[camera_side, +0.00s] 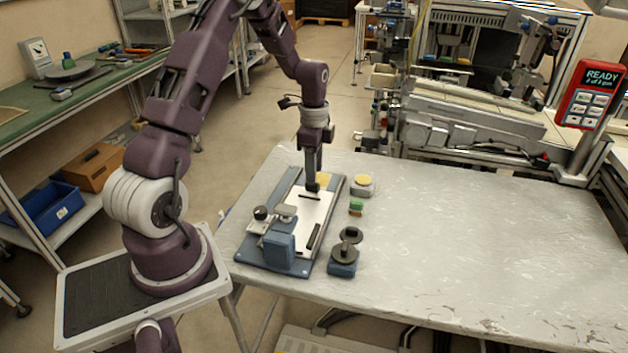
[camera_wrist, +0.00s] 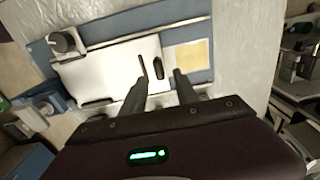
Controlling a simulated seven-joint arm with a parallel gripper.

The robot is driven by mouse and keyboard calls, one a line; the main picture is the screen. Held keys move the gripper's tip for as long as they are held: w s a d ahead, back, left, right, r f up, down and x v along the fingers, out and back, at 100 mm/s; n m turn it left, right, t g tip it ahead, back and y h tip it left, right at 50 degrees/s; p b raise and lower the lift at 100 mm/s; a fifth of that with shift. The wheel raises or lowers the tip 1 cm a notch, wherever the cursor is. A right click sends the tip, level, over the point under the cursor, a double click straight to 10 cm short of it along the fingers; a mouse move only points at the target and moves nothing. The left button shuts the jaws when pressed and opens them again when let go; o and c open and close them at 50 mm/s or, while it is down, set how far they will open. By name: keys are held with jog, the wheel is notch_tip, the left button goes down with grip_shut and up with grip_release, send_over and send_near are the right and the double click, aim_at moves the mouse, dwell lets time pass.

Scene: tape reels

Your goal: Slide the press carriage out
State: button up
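The press carriage is a white flat plate (camera_side: 305,215) lying on a blue base (camera_side: 262,253). It also shows in the wrist view (camera_wrist: 105,75), with a thin dark slot and a dark oval piece near its right end. My gripper (camera_side: 313,188) points down over the carriage's far end in the side view. In the wrist view my gripper's two fingers (camera_wrist: 164,82) stand apart, with the dark oval piece just beyond and between their tips. Nothing is visibly held. Whether the fingertips touch the plate cannot be told.
A yellow pad (camera_wrist: 190,60) lies past the carriage's end. A black knob (camera_side: 261,213) and blue block (camera_side: 279,249) stand on the base. Right of it are a yellow-topped grey piece (camera_side: 362,185), a small green-and-orange block (camera_side: 356,208) and dark reels (camera_side: 347,251). The table's right side is clear.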

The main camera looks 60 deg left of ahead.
notch_tip(320, 180, down, 4)
jog(key=shift+f, duration=0.1)
grip_shut()
dwell(1.5)
